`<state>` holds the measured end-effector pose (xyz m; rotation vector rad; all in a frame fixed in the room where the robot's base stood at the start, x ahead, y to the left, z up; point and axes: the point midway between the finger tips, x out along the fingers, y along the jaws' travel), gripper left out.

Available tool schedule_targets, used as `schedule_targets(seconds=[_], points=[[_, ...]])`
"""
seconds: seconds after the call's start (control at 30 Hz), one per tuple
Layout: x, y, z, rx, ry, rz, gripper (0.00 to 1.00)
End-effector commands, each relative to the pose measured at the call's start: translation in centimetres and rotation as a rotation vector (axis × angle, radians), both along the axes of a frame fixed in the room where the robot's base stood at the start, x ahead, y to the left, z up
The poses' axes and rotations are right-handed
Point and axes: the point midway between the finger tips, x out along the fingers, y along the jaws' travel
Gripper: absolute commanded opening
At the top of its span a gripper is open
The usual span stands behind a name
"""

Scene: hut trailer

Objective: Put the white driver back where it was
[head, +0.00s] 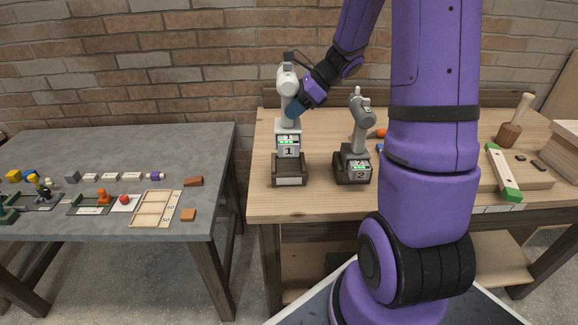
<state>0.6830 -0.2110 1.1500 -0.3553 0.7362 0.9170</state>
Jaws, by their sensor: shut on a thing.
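The white driver (288,80) stands upright at the left of the wooden workbench. Its grey foot block (289,146) shows green lights and the number 1. My gripper (291,107) is shut on the driver's handle; the fingers are partly hidden by the arm's end. A dark dock (289,172) sits on the bench directly below the driver. The foot block appears higher over this dock than the block of the other driver does over its own; I cannot tell whether it touches.
A grey driver marked 2 (358,130) stands in a dark dock to the right, close by. The grey table (120,155) at left holds blocks and a wooden tray (153,207).

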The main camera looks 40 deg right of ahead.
Motion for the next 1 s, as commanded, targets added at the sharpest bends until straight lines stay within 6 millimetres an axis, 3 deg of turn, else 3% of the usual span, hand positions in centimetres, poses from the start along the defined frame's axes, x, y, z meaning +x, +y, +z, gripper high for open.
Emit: schedule_targets(seconds=[0.4,1.0], points=[[-0.2,-0.2,-5.1,-0.003,-0.010,0.010,0.00],[-0.2,-0.2,-9.8,-0.005,-0.011,0.009,0.00]])
